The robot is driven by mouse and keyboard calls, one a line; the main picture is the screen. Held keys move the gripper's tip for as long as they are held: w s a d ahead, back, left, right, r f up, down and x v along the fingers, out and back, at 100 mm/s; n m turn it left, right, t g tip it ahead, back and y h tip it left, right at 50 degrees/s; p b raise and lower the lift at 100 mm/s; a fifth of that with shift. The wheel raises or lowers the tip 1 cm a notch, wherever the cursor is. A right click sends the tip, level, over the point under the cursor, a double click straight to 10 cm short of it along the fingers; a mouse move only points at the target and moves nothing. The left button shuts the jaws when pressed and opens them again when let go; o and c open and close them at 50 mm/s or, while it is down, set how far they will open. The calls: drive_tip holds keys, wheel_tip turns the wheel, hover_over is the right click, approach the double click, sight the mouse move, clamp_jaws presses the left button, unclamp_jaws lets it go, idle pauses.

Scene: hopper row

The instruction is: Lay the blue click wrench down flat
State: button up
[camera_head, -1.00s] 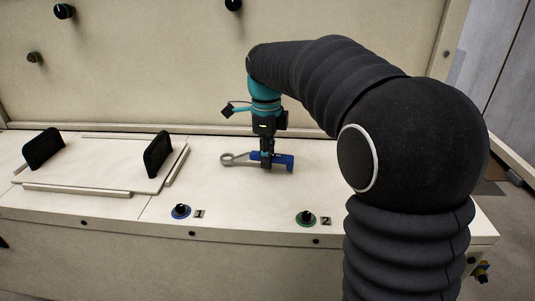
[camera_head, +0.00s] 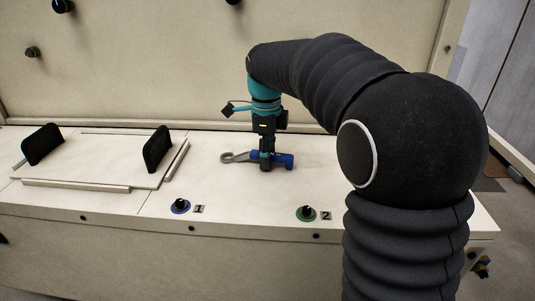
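The blue click wrench (camera_head: 284,160) lies along the pale bench top, its blue handle to the right and its grey ring end (camera_head: 229,157) to the left. My gripper (camera_head: 265,164) points straight down over the middle of the wrench, with its fingers around or right at the handle. The fingers hide part of the wrench there. I cannot tell whether they are pressed on it or apart. The wrench looks level and at or very near the bench surface.
A flat panel (camera_head: 92,172) with two black upright handles (camera_head: 157,149) sits at the left. Knobs marked 1 (camera_head: 180,205) and 2 (camera_head: 306,213) stand along the front edge. The bench (camera_head: 240,193) between wrench and knobs is clear. A back wall rises behind.

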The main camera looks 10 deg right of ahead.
idle(0.3)
wheel_tip(320, 180, up, 12)
drive_tip(key=shift+a, duration=0.15)
idle(0.4)
idle(0.5)
drive_tip(key=s+d+f+n+t+p, duration=0.1)
drive_tip(key=s+d+n+t, duration=0.15)
drive_tip(key=s+n, duration=0.4)
drive_tip(key=s+d+f+n+t, duration=0.1)
drive_tip(key=s+d+n, duration=0.2)
drive_tip(key=s+n, duration=0.35)
drive_tip(key=s+d+f+n, duration=0.1)
drive_tip(key=s+f+n, duration=0.1)
drive_tip(key=s+f, duration=0.1)
drive_tip(key=s+d+f+n+t+p, duration=0.1)
drive_tip(key=s+f+n, duration=0.2)
drive_tip(key=s, duration=0.2)
drive_tip(key=s+d+f+n+t, duration=0.1)
drive_tip(key=s+f+n, duration=0.2)
drive_tip(key=s, duration=0.1)
drive_tip(key=shift+s+f, duration=0.25)
drive_tip(key=shift+f, duration=0.1)
